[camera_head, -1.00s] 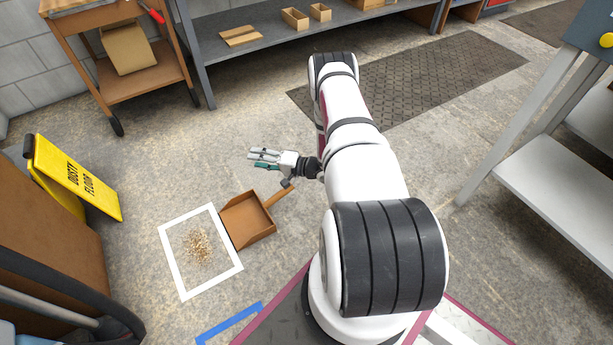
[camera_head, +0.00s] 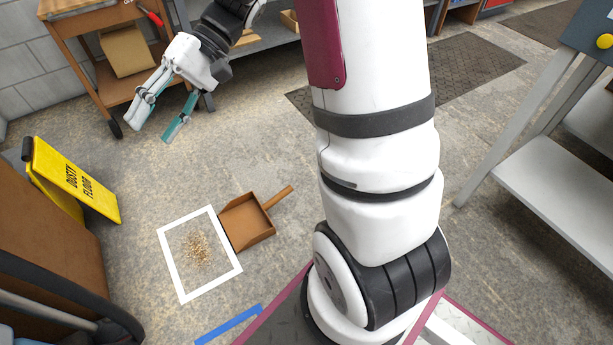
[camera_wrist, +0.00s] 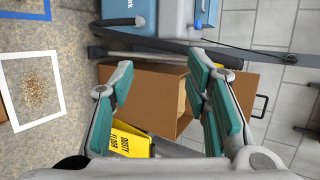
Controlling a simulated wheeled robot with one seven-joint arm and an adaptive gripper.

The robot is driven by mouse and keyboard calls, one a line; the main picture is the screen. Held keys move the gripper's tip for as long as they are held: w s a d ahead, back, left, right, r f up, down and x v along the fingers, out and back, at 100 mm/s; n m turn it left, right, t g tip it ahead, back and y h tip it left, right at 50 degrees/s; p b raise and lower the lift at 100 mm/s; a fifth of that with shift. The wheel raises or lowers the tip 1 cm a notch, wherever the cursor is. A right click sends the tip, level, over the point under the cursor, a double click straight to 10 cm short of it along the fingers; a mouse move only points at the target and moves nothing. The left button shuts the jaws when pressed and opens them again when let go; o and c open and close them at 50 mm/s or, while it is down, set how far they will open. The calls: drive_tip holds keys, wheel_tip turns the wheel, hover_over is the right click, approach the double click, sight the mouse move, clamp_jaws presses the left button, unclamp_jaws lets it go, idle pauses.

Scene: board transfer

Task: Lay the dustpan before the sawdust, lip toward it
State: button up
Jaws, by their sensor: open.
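The brown dustpan (camera_head: 247,224) lies on the floor, its wide open side against the right edge of the white taped frame and its handle pointing to the upper right. The sawdust (camera_head: 197,250) is a loose pile inside the white frame (camera_head: 172,263), to the left of the dustpan. The sawdust also shows at the left of the wrist view (camera_wrist: 36,88). My gripper (camera_head: 157,120) is open and empty, raised well above the floor, up and left of the dustpan.
A wooden cart (camera_head: 150,85) and a grey shelf bench stand at the back. A grey table (camera_head: 560,190) is at the right. Floor around the dustpan is clear.

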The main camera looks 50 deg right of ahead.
drive_tip(key=s+a+r+n+g+h, duration=0.1)
drive_tip(key=s+r+h, duration=0.2)
drive_tip(key=s, duration=0.5)
drive_tip(key=s+a+r+n+g+h, duration=0.1)
drive_tip(key=s+r+h, duration=0.15)
drive_tip(key=s, duration=0.55)
drive_tip(key=s+d+t+h, duration=0.1)
drive_tip(key=s+d+h, duration=0.2)
drive_tip(key=s, duration=0.3)
drive_tip(key=s+d+f+m+t+h, duration=0.1)
drive_tip(key=s+d+h, duration=0.2)
drive_tip(key=s, duration=0.3)
drive_tip(key=shift+s+d+f+t, duration=0.15)
drive_tip(key=shift+d+f+t, duration=0.05)
drive_tip(key=shift+f+t, duration=0.1)
drive_tip(key=shift+h, duration=0.25)
wheel_tip(320, 180, up, 39)
drive_tip(key=t+p, duration=0.4)
drive_tip(key=p, duration=3.2)
drive_tip(key=shift+f+p, duration=0.2)
drive_tip(key=shift+p, duration=0.15)
